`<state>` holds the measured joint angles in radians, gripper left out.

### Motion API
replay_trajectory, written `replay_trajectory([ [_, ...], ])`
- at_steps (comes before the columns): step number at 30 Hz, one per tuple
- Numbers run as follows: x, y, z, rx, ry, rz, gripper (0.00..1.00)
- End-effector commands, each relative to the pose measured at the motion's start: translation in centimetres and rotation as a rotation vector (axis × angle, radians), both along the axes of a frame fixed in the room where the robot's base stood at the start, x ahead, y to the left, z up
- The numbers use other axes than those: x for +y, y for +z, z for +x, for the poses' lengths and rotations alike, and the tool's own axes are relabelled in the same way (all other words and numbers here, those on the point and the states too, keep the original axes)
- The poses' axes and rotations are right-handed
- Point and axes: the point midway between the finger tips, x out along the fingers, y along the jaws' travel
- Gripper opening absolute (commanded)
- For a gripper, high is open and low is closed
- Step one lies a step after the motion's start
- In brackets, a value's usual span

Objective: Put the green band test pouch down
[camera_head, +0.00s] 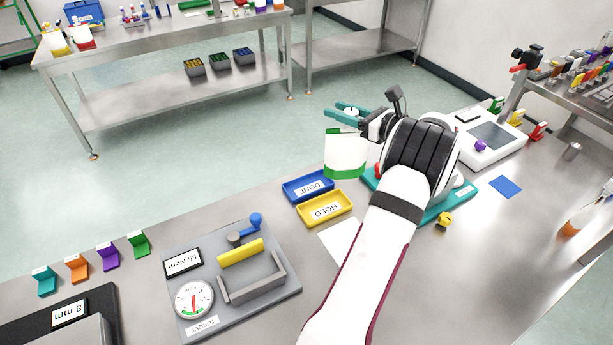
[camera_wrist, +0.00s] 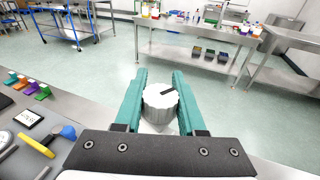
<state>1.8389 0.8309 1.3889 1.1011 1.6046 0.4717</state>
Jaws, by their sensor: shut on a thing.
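The green band test pouch (camera_head: 345,150) is white with a green stripe near its bottom and hangs upright below my gripper (camera_head: 338,114), just behind the blue DONE tray (camera_head: 293,192). My gripper's teal fingers are shut on the pouch's white ribbed cap (camera_head: 352,111). In the wrist view, my gripper (camera_wrist: 159,78) has the cap (camera_wrist: 160,97) between its fingers, with a dark mark on top. The pouch body is mostly hidden there. I cannot tell whether the pouch's bottom touches anything.
The yellow HOLD tray (camera_head: 336,203) lies in front of the DONE tray. A teal base (camera_head: 437,210) is partly behind my arm, with a small yellow part (camera_head: 444,220) beside it. A torque fixture (camera_head: 235,310) stands front left. A white device (camera_head: 505,150) stands right.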

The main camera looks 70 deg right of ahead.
Motion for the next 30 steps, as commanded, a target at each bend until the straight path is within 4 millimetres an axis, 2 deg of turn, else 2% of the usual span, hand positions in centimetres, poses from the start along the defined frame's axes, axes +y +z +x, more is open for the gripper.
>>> replay_trajectory([
  [6,-1.4,-4.0,6.6,-0.001,0.006,0.005,0.00],
  [9,-2.1,-5.5,8.9,0.000,0.005,0.002,0.00],
  [12,-2.5,-6.3,10.3,0.001,0.004,0.001,0.00],
  [14,-2.6,-6.7,10.6,-0.001,0.003,0.001,0.00],
  [21,-2.6,-10.5,10.6,-0.001,0.003,0.002,0.00],
  [30,-2.6,-10.8,10.6,-0.001,0.003,0.001,0.00],
])
